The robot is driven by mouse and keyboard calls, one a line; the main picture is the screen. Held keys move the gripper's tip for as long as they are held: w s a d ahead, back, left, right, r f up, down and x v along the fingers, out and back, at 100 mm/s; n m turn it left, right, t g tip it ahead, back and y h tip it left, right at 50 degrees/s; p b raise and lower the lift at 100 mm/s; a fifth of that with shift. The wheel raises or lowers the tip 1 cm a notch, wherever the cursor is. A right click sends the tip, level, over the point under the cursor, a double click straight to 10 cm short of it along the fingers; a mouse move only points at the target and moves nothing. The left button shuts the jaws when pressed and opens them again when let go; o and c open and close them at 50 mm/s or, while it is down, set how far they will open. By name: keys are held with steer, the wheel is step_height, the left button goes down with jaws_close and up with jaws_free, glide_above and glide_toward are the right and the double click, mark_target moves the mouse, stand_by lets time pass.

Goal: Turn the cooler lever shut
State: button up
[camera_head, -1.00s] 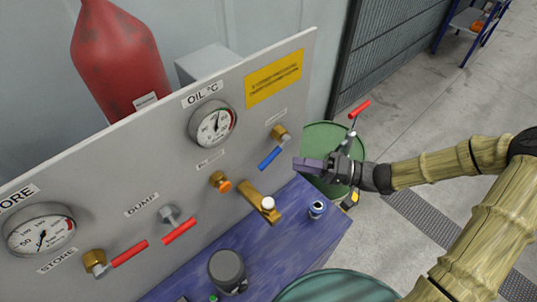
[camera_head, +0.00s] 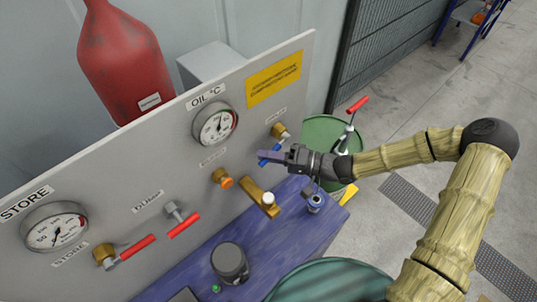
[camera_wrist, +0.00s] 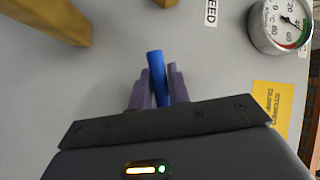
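The cooler lever is the blue handle (camera_head: 264,161) on a brass valve (camera_head: 280,131) at the panel's upper right; its small label is too blurred to read. My gripper (camera_head: 268,156), with purple fingers, is at this handle and partly covers it in the head view. In the wrist view the blue handle (camera_wrist: 157,70) runs between the two fingers (camera_wrist: 160,85), slightly slanted. The fingers are about a handle's width apart at their tips. Whether they press on it cannot be told.
Two red levers (camera_head: 184,225) (camera_head: 136,247) are further left. A blue bench (camera_head: 295,237) is below, a green drum (camera_head: 326,131) behind.

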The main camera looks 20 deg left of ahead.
jaws_close()
steer(key=shift+s+a+r+m+y+b, duration=0.1)
steer(key=shift+s+r+m+y+b, duration=0.05)
steer(key=shift+r+m+y+b, duration=0.55)
steer(key=shift+r+m+y, duration=0.3)
steer(key=shift+r+m, duration=0.05)
steer(key=shift+m, duration=0.45)
steer(key=o, duration=0.5)
jaws_free()
steer(key=shift+o, duration=0.2)
